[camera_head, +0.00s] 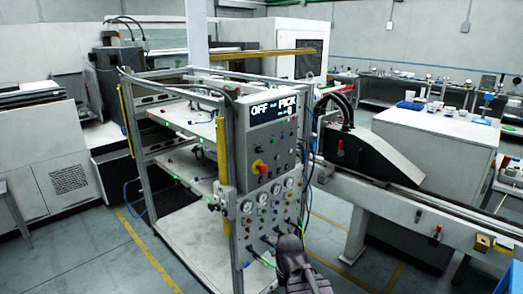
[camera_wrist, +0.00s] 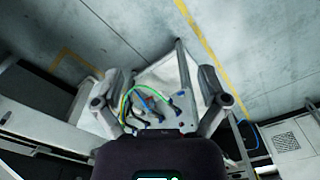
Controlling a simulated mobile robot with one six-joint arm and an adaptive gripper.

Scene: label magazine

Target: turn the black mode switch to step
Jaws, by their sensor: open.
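The control panel (camera_head: 270,150) is on the front of the metal frame in the head view. Its display (camera_head: 272,108) reads OFF and PICK. Small dark controls sit below it, but the black mode switch is too small to tell among them, and its setting cannot be read. A red stop button on a yellow base (camera_head: 260,166) is at the panel's lower left. My gripper (camera_wrist: 160,76) is open and empty in the wrist view, its two fingers spread wide. In the head view my dark wrist is low, in front of the frame's lower panel, well below the control panel.
Round gauges (camera_head: 262,197) and hose fittings fill the lower panel, with cables hanging near my wrist. Coloured cables (camera_wrist: 145,102) show between the fingers in the wrist view. A conveyor (camera_head: 385,195) stands to the right. Open floor (camera_head: 95,262) lies at the left.

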